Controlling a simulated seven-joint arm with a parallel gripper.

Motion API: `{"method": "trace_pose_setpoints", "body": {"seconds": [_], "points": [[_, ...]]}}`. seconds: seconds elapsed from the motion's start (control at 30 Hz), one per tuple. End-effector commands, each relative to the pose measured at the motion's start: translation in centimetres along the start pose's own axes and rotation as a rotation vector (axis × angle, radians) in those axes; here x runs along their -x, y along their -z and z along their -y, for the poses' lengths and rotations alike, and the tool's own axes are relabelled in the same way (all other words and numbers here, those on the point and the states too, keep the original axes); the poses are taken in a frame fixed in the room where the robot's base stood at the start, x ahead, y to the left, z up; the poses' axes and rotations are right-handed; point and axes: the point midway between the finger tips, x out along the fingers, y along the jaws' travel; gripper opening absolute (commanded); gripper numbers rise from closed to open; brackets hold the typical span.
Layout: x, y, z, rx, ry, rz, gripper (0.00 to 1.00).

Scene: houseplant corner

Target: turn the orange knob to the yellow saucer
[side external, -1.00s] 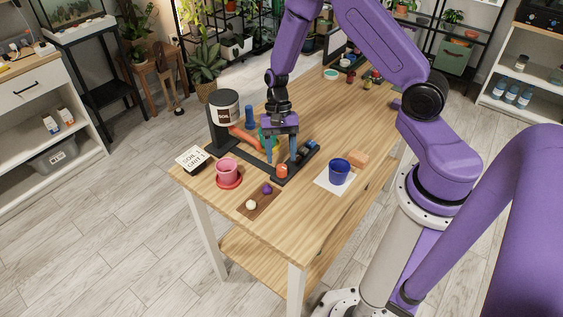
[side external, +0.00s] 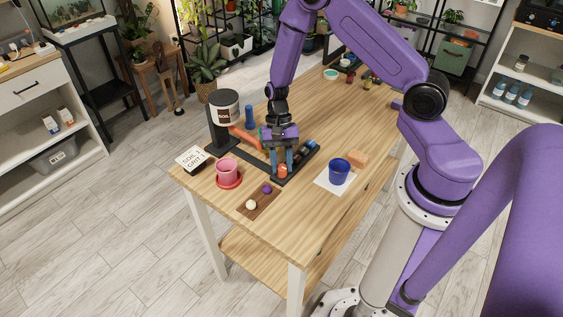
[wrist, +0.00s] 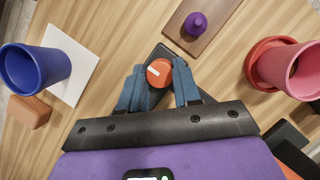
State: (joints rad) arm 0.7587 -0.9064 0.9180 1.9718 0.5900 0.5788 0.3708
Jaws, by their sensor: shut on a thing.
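The orange knob (side external: 283,169) stands at the near end of a dark base strip on the wooden table. In the wrist view the knob (wrist: 160,72) shows a short white mark on its left part. My gripper (side external: 281,163) points down with its blue fingers on either side of the knob, shut on it; in the wrist view the fingers (wrist: 159,84) flank it. A pink pot stands on a red saucer (side external: 229,183) left of the knob. A blue pot (side external: 340,170) stands on a white sheet to the right. I cannot make out a yellow saucer.
A dark stand with a white canister (side external: 224,107) and an orange chute (side external: 245,138) rises behind left. A brown board (side external: 257,203) with purple and white pieces lies in front. A tan block (side external: 358,159) is near the blue pot.

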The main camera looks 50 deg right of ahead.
Motion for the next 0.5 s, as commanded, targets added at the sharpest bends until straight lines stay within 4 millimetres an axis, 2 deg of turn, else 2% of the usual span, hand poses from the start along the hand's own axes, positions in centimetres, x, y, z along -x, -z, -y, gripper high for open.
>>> {"method": "trace_pose_setpoints", "body": {"seconds": [0.5], "points": [[-0.01, -0.1, 0.34, 0.416, -0.172, 0.0, 0.02]]}}
